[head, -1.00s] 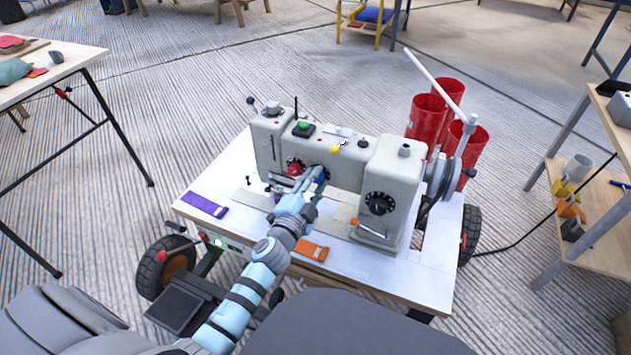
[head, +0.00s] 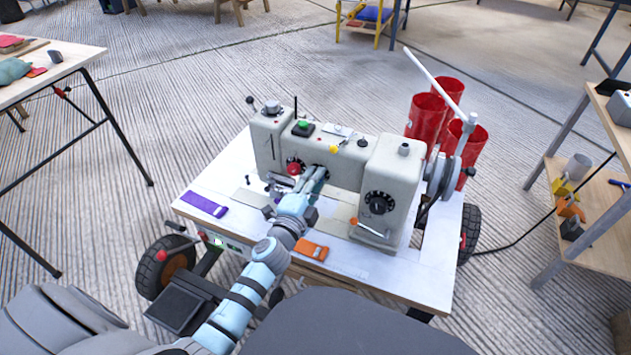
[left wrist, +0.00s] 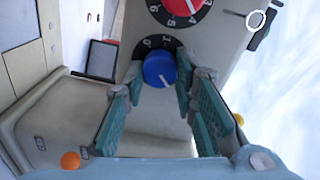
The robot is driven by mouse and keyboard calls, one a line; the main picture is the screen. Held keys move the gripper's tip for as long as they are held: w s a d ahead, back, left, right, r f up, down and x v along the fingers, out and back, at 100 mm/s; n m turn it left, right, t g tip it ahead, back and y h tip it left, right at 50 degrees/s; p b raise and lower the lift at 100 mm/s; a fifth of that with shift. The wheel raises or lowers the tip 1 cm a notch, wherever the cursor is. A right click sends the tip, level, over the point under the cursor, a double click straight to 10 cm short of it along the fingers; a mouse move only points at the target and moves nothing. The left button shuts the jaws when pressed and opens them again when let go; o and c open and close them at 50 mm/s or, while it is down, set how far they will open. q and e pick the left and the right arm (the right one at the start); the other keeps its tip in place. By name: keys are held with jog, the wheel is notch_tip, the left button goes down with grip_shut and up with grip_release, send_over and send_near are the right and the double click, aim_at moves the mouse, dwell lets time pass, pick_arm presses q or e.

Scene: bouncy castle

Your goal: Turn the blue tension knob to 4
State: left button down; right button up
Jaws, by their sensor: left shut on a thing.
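The blue tension knob (left wrist: 160,69) is on the front of the grey sewing machine, over a black dial plate (left wrist: 153,43) with white numerals, mostly covered. The knob has a white mark on its face, near its lower edge in the left wrist view; I cannot read which number it points to. My left gripper (left wrist: 161,83) has its teal-padded fingers on either side of the knob and is shut on it. In the head view my left gripper (head: 316,175) reaches the machine's front and hides the knob. My right gripper is not in view.
A red knob (head: 294,169) with its own dial sits just left of the blue one. A black dial (head: 379,202) is on the machine's right block. Purple (head: 204,204) and orange (head: 310,250) straps lie on the white tabletop (head: 411,274). Red cylinders (head: 427,120) stand behind.

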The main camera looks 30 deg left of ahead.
pick_arm(q)
jog(key=c, duration=1.8)
grip_release()
jog(key=o, duration=0.5)
jog(key=s, duration=1.2)
jog(key=shift+d, duration=0.4)
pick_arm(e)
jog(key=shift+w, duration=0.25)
